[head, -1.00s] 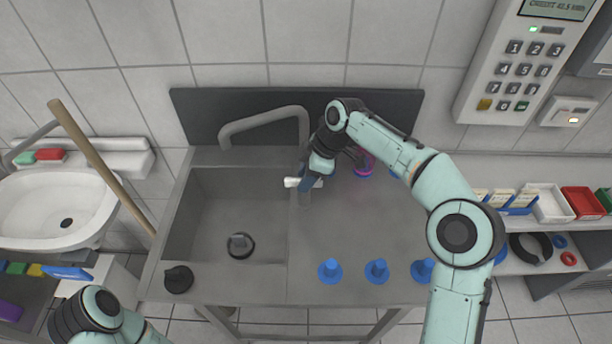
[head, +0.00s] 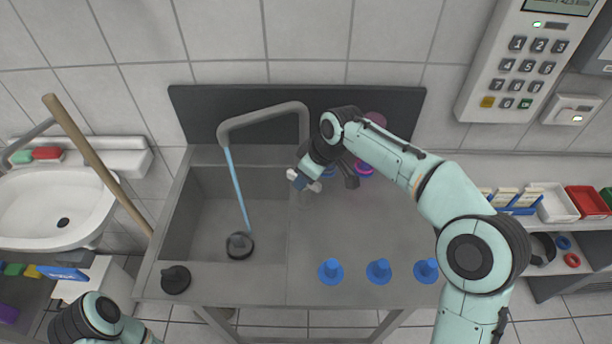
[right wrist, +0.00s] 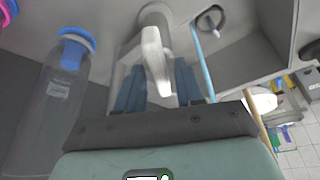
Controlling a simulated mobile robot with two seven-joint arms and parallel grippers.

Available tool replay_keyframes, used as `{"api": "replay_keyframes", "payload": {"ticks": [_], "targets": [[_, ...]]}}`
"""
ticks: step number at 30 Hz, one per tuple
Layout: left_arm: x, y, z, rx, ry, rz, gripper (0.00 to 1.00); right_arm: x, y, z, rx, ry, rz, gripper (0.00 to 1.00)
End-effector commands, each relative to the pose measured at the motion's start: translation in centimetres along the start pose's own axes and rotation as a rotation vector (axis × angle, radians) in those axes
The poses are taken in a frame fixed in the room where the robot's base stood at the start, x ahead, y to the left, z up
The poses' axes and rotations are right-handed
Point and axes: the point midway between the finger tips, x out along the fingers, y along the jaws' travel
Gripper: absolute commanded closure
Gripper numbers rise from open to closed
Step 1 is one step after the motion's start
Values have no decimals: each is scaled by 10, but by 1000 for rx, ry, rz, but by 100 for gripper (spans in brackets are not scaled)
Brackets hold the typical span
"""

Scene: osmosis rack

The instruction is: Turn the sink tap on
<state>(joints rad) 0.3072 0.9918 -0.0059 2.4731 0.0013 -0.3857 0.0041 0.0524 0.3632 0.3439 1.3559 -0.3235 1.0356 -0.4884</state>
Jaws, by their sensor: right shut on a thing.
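The sink (head: 205,215) is a grey basin set in a grey counter. The grey tap spout (head: 262,113) arches over it, and a thin blue stream of water (head: 237,190) runs from its end down into the basin. The stream also shows in the right wrist view (right wrist: 204,65). My right gripper (head: 303,182) is at the tap's pale lever (right wrist: 155,60), beside the basin's right edge. Its blue fingers (right wrist: 158,88) are on both sides of the lever, shut on it. My left arm shows at the lower left; its gripper is out of view.
A black round stopper (head: 240,245) sits in the basin under the stream, and another black knob (head: 176,280) stands on the front left rim. Blue cones (head: 379,271) line the counter front. A clear blue-capped bottle (right wrist: 55,100) stands near the gripper. A wooden stick (head: 95,165) leans at the left.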

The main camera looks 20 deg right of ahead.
Motion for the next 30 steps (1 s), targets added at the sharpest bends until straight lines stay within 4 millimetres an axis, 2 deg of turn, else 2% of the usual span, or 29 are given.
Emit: {"api": "replay_keyframes", "payload": {"ticks": [7,21,22,30], "targets": [[2,-1,0,0,-1,0,57,1,-1,1,66,-3,27,94],[2,-1,0,0,-1,0,57,1,-1,1,78,-5,32,94],[2,-1,0,0,-1,0,57,1,-1,1,78,-5,31,57],[2,-1,0,0,-1,0,57,0,-1,0,78,-2,32,57]]}}
